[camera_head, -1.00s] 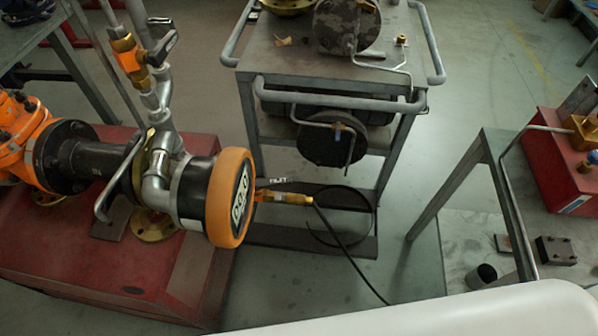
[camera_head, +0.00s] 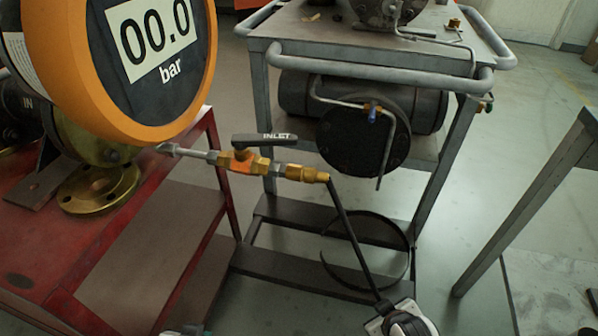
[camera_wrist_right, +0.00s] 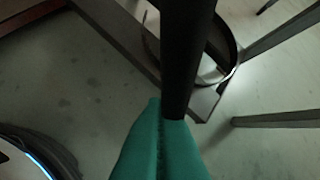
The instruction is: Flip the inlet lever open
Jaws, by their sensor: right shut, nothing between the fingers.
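The inlet lever (camera_head: 268,138) is a black handle marked INLET in the head view. It lies to the right of its pivot, roughly along the brass and orange inlet valve (camera_head: 250,163). A black hose (camera_head: 350,228) runs down from the fitting's right end. A white and black part of my right arm shows at the bottom edge, well below the lever. In the right wrist view, the teal fingers of my right gripper (camera_wrist_right: 160,112) are shut and empty. A dark bar, seemingly the hose, passes at their tips; I cannot tell if they touch.
A large orange-rimmed gauge (camera_head: 150,55) reading 00.0 bar hangs at upper left above a red bench (camera_head: 150,240). A grey cart (camera_head: 262,45) with a dark cylinder (camera_head: 365,135) stands behind the lever. A grey table frame (camera_head: 530,200) is at right.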

